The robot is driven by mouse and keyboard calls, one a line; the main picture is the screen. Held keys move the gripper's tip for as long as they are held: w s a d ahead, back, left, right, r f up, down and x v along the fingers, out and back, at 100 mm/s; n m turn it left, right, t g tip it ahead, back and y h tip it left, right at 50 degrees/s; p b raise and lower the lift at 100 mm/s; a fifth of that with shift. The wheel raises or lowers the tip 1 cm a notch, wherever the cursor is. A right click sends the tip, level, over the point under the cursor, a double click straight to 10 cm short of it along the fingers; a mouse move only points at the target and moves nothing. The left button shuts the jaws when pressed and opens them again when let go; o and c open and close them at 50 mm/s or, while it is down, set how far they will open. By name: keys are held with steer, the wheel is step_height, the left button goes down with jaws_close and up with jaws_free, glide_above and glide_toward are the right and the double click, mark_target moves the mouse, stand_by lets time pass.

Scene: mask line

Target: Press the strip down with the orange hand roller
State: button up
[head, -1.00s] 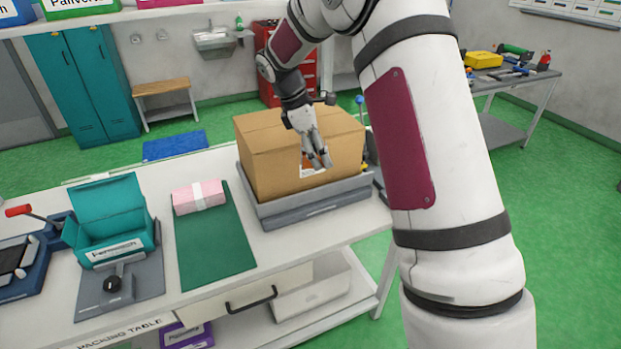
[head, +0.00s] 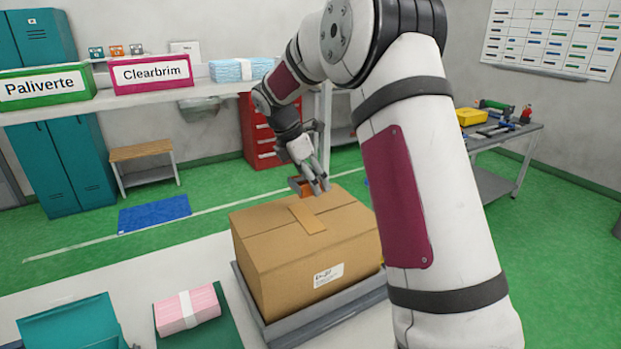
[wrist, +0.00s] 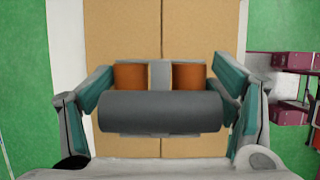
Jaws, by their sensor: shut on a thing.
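The cardboard box (head: 290,262) sits in the grey tray on the table. My gripper (head: 318,186) is shut on the orange hand roller (head: 300,187), just beyond the strip's far end in the head view. In the wrist view, the roller's orange parts (wrist: 131,76) and a dark grey cylinder (wrist: 160,112) show between my fingers (wrist: 160,75). The box top (wrist: 115,30) with its seam is behind them. I cannot tell whether the roller touches the box.
The grey tray (head: 325,325) surrounds the box base. A pink bundle (head: 187,310) on a green mat and a teal box (head: 70,325) stand to the left. A shelf (head: 130,104) with labelled boxes runs behind. A white label (head: 328,275) is on the box front.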

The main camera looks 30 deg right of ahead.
mark_target(318, 219)
steer(key=shift+f, duration=3.6)
steer(key=shift+f, duration=0.65)
steer(key=shift+s, duration=0.1)
steer(key=shift+s+p, duration=0.4)
steer(key=shift+s, duration=0.6)
steer(key=shift+s, duration=0.1)
steer(key=shift+s+p, duration=0.35)
steer(key=shift+s, duration=0.1)
steer(key=shift+s, duration=0.1)
steer(key=shift+s, duration=0.35)
steer(key=shift+w+b, duration=0.5)
steer(key=shift+w, duration=0.6)
